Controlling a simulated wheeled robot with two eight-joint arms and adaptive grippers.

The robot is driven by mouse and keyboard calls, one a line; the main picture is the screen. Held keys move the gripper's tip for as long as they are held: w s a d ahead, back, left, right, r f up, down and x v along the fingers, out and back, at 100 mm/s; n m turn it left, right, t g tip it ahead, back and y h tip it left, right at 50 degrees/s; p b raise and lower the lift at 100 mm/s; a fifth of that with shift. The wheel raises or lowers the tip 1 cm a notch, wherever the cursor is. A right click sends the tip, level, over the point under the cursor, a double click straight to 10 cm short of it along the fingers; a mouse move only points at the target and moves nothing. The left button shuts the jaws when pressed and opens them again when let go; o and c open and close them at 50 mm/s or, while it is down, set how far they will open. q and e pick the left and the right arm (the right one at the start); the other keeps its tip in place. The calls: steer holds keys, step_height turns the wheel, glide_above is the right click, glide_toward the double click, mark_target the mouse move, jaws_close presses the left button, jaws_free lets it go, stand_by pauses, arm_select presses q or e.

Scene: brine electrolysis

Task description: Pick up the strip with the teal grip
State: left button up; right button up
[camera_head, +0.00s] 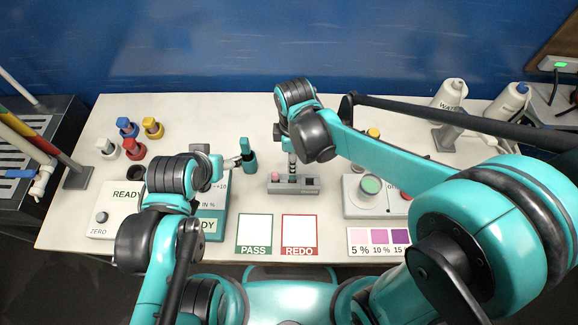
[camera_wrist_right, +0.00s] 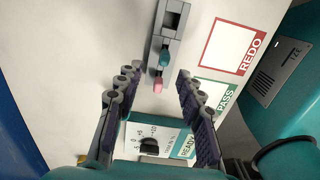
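The strip with the teal grip (camera_wrist_right: 164,57) stands in a small grey rack (camera_head: 308,185) beside a strip with a pink grip (camera_head: 275,176). The pink grip also shows in the right wrist view (camera_wrist_right: 158,84). My right gripper (camera_wrist_right: 156,78) is open and empty above the rack, pointing down, with both grips showing between its two fingers. In the head view my right gripper (camera_head: 292,165) covers the teal grip. My left gripper (camera_head: 228,163) is at the left, near a teal-topped dark object (camera_head: 248,155); whether it touches or holds it is unclear.
A green PASS square (camera_head: 254,233) and a red REDO square (camera_head: 299,234) lie in front of the rack. A button box (camera_head: 352,200) is at right. A READY meter (camera_head: 215,205) is at left, partly behind my left arm. Coloured stoppers (camera_head: 127,127) stand at back left.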

mark_target(292, 181)
steer(key=f+b, duration=0.1)
steer(key=f, duration=0.4)
steer(key=f+b, duration=0.1)
steer(key=f, duration=0.1)
steer(key=shift+s+f+b, duration=0.35)
steer(key=shift+f, duration=0.05)
jaws_close()
